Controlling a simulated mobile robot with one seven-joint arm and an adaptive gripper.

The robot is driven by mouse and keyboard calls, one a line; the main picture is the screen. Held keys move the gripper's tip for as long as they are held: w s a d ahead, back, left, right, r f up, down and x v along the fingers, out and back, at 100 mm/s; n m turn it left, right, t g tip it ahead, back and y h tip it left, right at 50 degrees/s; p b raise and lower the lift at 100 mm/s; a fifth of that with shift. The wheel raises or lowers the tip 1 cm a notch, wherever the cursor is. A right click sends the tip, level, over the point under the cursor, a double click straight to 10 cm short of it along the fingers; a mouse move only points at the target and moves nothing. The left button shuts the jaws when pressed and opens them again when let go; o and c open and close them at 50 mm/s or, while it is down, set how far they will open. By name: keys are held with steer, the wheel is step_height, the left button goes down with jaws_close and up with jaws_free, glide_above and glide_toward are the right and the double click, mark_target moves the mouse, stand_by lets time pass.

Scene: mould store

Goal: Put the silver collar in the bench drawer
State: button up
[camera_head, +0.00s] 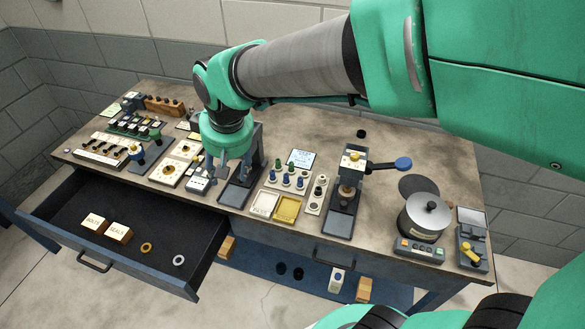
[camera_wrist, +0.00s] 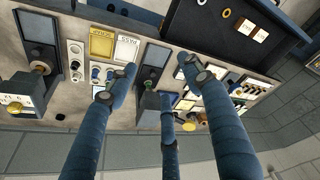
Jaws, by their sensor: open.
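The silver collar (camera_head: 178,260) lies flat on the floor of the bench drawer (camera_head: 204,262), near its right front corner; a silver ring at the top edge of the wrist view (camera_wrist: 202,2) matches it. The drawer is pulled well open, with its dark inside exposed. A brass ring (camera_head: 146,247) lies to the collar's left, apart from it. My gripper (camera_head: 228,172) is open with nothing between its fingers. It points down over the bench, at a small press station behind the drawer, and is apart from the collar. The wrist view shows the spread fingers (camera_wrist: 158,80) around that station.
Two labelled blocks, BOLTS (camera_head: 93,223) and SEALS (camera_head: 118,232), sit in the drawer. The drawer's middle floor is clear.

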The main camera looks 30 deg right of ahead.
steer(key=s+d+r+m+t, duration=0.1)
steer(key=s+d+r, duration=0.2)
steer(key=s, duration=0.6)
steer(key=s+d+r+m+t, duration=0.1)
steer(key=s+d+r+m, duration=0.1)
steer(key=s+d, duration=0.5)
steer(key=shift+s+d+r+m+h, duration=0.35)
steer(key=shift+s+r, duration=0.35)
steer(key=shift+s, duration=0.3)
steer(key=shift+o, duration=0.3)
